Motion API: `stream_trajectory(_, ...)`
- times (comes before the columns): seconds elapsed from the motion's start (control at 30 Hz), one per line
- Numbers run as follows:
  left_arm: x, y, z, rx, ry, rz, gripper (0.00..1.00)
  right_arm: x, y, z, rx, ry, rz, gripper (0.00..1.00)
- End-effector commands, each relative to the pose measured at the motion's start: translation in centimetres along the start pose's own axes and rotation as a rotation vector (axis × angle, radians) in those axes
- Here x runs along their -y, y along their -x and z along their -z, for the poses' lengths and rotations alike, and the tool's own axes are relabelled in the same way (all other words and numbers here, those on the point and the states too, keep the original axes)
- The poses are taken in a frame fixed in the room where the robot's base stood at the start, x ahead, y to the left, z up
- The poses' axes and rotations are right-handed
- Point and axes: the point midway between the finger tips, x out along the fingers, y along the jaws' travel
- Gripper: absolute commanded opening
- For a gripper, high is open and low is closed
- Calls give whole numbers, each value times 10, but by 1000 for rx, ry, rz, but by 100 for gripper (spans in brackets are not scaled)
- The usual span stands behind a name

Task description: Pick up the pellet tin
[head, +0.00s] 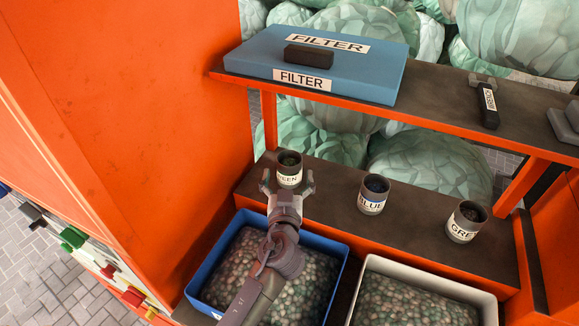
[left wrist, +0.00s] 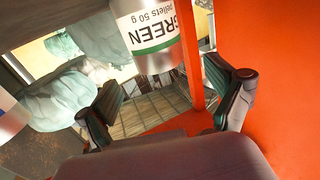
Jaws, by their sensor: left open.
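A small tin labelled GREEN (head: 289,172) stands on the dark shelf, with dark green contents showing at its top. In the left wrist view the green tin (left wrist: 150,38) shows its label, "GREEN pellets 50 g", upside down, ahead of the fingers. My left gripper (head: 288,184) is open, its fingers to either side of the tin's front. In the left wrist view the open gripper (left wrist: 168,108) has nothing between its fingertips. A BLUE tin (head: 372,196) and a GREY tin (head: 465,224) stand farther right on the same shelf. My right gripper is not in view.
An orange wall (head: 130,110) rises close on the left. An upper shelf (head: 440,97) holds a blue FILTER box (head: 370,75) and a black tool (head: 489,108). Below are a blue bin (head: 335,245) and a white bin (head: 480,300) of pellets.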

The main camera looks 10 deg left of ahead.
Motion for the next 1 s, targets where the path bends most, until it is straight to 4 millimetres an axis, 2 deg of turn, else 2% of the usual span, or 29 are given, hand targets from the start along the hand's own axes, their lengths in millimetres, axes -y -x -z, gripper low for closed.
stream_trajectory(0.17,0,-11,2,0,0,0,93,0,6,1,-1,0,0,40)
stream_trajectory(0.37,0,-36,6,0,-3,0,93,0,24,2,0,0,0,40)
stream_trajectory(0.5,0,-53,3,0,-2,0,93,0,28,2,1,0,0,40)
stream_trajectory(0.83,0,-59,1,0,1,0,93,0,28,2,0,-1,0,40)
stream_trajectory(1.0,0,-59,1,0,1,0,66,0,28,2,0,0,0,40)
